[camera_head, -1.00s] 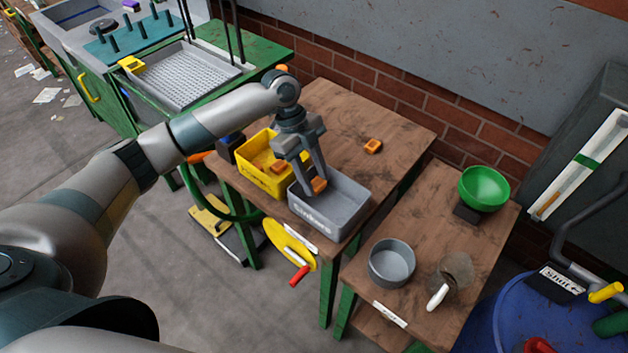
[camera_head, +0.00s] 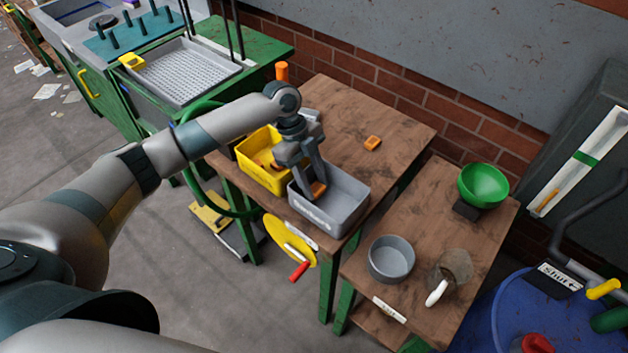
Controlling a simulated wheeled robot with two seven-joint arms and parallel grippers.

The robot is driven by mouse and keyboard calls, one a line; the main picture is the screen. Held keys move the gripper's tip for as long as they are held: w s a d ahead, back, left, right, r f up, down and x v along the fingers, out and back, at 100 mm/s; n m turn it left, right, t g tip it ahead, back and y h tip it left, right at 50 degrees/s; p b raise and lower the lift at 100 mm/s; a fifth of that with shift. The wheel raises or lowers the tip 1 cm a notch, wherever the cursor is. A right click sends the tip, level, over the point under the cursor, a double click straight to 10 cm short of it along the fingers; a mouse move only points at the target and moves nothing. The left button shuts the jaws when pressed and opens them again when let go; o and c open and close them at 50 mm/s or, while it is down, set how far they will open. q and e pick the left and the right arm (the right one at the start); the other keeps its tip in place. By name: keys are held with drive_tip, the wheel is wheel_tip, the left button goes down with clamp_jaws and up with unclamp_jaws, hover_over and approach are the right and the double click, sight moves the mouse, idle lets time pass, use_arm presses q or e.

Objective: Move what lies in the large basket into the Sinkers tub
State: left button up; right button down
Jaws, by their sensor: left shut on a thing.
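The grey rectangular tub (camera_head: 349,208) stands on the wooden table; lettering on its front seems to read Sinkers. My left gripper (camera_head: 317,187) points down into its left part and is shut on a small orange-brown block (camera_head: 319,190). I cannot tell whether the block touches the tub floor. A wide grey perforated tray (camera_head: 185,73), perhaps the large basket, lies on the green bench at the back left and looks empty. My right gripper is not in view.
A yellow tub (camera_head: 247,160) with orange pieces inside stands close left of the grey tub. An orange block (camera_head: 372,143) lies on the table behind. A green bowl (camera_head: 483,185), a round grey pan (camera_head: 391,259) and a white-handled strainer (camera_head: 454,266) stand on the right table.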

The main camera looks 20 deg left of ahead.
use_arm(q)
drive_tip(key=o, duration=1)
drive_tip(key=shift+o, duration=0.2)
drive_tip(key=shift+r, duration=0.15)
drive_tip(key=shift+r+p, duration=0.3)
drive_tip(key=shift+r, duration=0.3)
drive_tip(key=shift+w+a+r+b, duration=0.1)
drive_tip(key=shift+a+r+b, duration=0.1)
drive_tip(key=shift+r+b, duration=0.15)
drive_tip(key=b+v, duration=0.2)
drive_tip(key=v, duration=0.9)
drive_tip(key=shift+b, duration=0.3)
